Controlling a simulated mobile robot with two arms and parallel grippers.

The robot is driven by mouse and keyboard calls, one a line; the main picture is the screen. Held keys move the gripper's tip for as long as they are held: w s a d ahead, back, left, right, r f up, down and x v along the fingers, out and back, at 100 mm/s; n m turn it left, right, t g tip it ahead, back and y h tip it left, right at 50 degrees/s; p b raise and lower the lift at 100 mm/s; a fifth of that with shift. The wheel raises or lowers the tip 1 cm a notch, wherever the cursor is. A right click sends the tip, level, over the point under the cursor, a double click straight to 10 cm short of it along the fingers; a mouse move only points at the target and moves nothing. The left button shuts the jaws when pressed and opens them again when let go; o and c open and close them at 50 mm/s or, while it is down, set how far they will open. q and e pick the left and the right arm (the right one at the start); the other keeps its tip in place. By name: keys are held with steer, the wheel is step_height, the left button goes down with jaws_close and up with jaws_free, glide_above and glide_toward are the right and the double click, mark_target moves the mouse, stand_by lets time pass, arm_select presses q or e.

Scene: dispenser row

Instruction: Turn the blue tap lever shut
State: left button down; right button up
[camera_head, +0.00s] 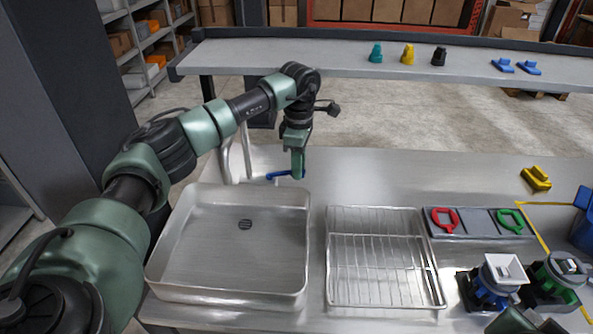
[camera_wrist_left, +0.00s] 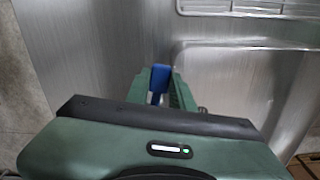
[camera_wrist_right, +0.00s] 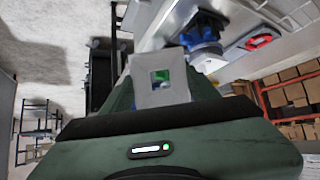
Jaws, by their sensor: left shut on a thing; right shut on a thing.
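The blue tap lever (camera_head: 285,175) sticks out beside the metal tap (camera_head: 236,155) at the sink's back edge. My left gripper (camera_head: 297,174) points down at the lever and is shut on it. In the left wrist view the blue lever (camera_wrist_left: 160,78) shows between the green fingers. The grip hides part of it. My right gripper (camera_wrist_right: 160,92) is shut on a pale square piece (camera_wrist_right: 143,94) with a square opening, seen in the right wrist view. Green shows through the opening.
The empty sink basin (camera_head: 230,290) lies below the tap, with a wire rack (camera_head: 380,285) right of it. Further right are a tray with red and green rings (camera_head: 480,236), a white-topped blue dispenser (camera_head: 503,270) and a yellow piece (camera_head: 537,178). A shelf (camera_head: 330,58) runs behind.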

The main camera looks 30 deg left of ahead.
arm_select(q)
steer(key=shift+w+a+n, duration=0.1)
steer(key=shift+w+n, duration=0.2)
steer(key=shift+n, duration=0.1)
arm_select(e)
steer(key=shift+f, duration=0.1)
arm_select(q)
steer(key=c, duration=1.2)
jaws_free()
step_height(320, 180, up, 6)
steer(key=shift+r+b, duration=0.2)
steer(key=shift+b, duration=0.9)
arm_select(e)
step_height(320, 180, down, 2)
arm_select(q)
steer(key=shift+r, duration=0.55)
